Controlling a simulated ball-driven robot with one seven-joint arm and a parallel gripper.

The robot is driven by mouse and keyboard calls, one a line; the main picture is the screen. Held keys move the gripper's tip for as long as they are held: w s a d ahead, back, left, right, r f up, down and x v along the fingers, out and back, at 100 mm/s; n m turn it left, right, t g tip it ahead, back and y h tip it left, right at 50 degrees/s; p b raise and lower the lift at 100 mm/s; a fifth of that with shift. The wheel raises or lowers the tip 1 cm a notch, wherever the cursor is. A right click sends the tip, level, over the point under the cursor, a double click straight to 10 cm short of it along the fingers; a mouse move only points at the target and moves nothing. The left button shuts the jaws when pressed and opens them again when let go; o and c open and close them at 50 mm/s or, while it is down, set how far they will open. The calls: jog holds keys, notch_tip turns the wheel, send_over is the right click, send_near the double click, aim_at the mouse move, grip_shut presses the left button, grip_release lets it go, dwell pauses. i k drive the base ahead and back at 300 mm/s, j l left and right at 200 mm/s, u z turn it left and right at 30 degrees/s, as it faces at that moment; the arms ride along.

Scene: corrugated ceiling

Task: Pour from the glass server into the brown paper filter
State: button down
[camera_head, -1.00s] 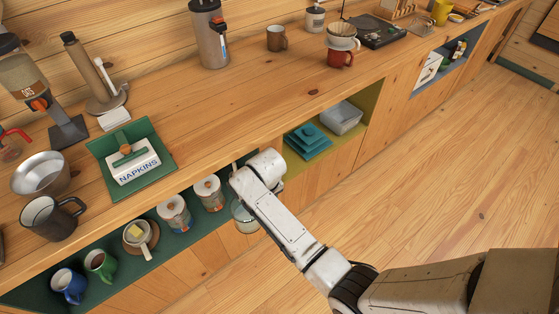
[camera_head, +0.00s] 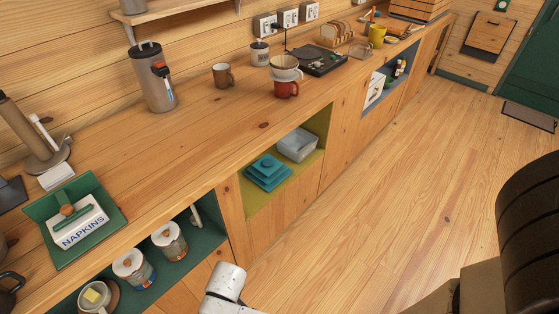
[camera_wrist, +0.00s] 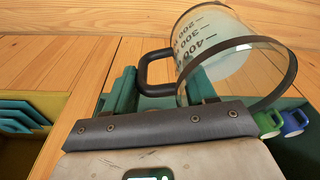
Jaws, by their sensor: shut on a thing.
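The glass server (camera_wrist: 215,45) shows in the wrist view. It is clear, with printed volume marks, a dark rim band and a black handle (camera_wrist: 143,72). My gripper (camera_wrist: 158,90) is shut on the server at its handle; the grip itself is partly hidden. I cannot tell what the server contains. In the head view, the server and gripper are out of frame. The brown paper filter (camera_head: 285,61) seems to sit in a white dripper (camera_head: 286,74) on a red mug (camera_head: 287,89), on the counter. The gripper is well away from it.
A tall grey dispenser (camera_head: 153,78) and a brown mug (camera_head: 222,75) stand left of the dripper. A black tray (camera_head: 318,60) lies to its right. The counter's front edge (camera_head: 225,172) has open cubbies below, one with teal dishes (camera_head: 268,172). The floor (camera_head: 400,190) is clear.

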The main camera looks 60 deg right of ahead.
aim_at(281, 62)
jog(key=k+l, duration=0.1)
jog(key=l, duration=0.3)
jog(key=k+l+u, duration=0.15)
jog(key=l, duration=0.25)
jog(key=k+l, duration=0.1)
jog(key=l, duration=0.3)
jog(key=k+l+u, duration=0.1)
jog(key=l, duration=0.3)
jog(key=k+l+u, duration=0.1)
jog(key=l, duration=0.25)
jog(key=k+l, duration=0.2)
jog(key=l, duration=0.2)
jog(key=k+l+u, duration=0.1)
jog(key=l, duration=0.25)
jog(key=k, duration=0.05)
